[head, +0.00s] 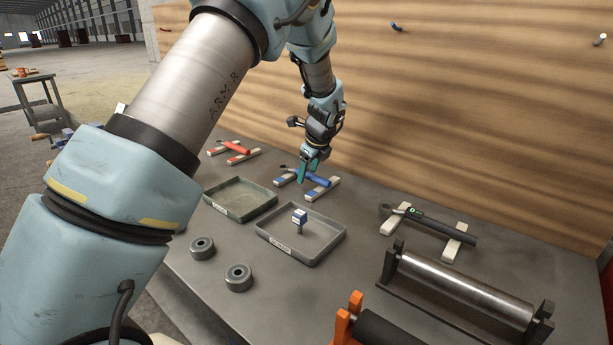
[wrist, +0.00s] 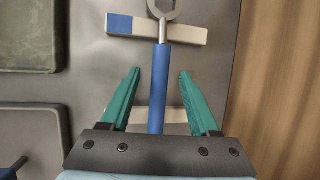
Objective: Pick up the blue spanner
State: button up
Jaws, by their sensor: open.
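The blue spanner (head: 318,180) lies across two pale rests with blue ends on the grey bench, below my gripper (head: 308,172). In the wrist view the spanner's blue handle (wrist: 158,88) runs between my two green fingers (wrist: 160,95), with clear gaps on both sides. Its metal open-ended head is at the top of that view, beyond the far rest (wrist: 185,34). My gripper is open and holds nothing. The handle's near end is hidden behind the gripper body. I cannot tell the exact height of the fingers above the handle.
A red-handled tool (head: 235,147) lies on rests to the left. A dark tool (head: 440,226) and a metal roller (head: 465,287) are at right. A wooden wall (head: 450,100) stands behind.

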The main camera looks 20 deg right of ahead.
jog(key=shift+f, duration=0.25)
dwell(0.4)
grip_shut()
dwell(0.4)
